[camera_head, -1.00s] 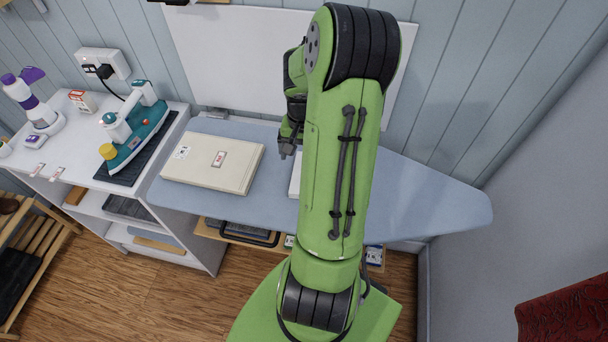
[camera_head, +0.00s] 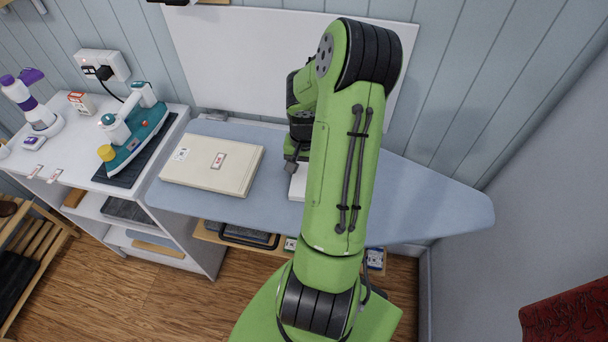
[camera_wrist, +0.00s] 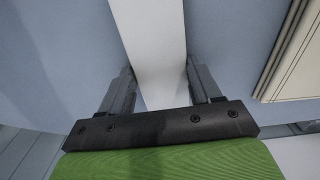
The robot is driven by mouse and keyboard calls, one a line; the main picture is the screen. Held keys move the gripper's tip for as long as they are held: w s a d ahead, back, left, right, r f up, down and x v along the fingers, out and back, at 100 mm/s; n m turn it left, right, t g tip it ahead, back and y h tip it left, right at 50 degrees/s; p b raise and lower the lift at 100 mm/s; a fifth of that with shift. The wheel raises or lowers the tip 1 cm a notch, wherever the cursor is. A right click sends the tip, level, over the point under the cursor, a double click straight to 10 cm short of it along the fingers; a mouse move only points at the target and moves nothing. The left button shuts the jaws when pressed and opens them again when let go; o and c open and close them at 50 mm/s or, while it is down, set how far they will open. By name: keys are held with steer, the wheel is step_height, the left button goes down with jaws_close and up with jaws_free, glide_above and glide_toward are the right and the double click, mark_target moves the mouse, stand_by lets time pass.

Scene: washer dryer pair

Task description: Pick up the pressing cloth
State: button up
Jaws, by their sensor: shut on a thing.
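The pressing cloth appears as a small white folded piece (camera_head: 298,182) on the blue ironing board (camera_head: 430,195), mostly hidden behind my arm in the head view. In the wrist view the white cloth (camera_wrist: 157,45) runs as a long strip between the two fingers. My gripper (camera_wrist: 162,88) is shut on the cloth, with one finger on each side. In the head view my gripper (camera_head: 291,168) is low at the cloth's left end, partly hidden by my arm. I cannot tell whether the cloth touches the board.
A cream flat box (camera_head: 212,163) lies on the board left of the cloth and shows at the right of the wrist view. A teal iron (camera_head: 138,138) stands on a dark mat on the white shelf unit (camera_head: 70,160). The board's right end is clear.

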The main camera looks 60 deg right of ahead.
mark_target(305, 171)
step_height(305, 171, up, 10)
steer(key=p, duration=0.2)
stand_by(1.3)
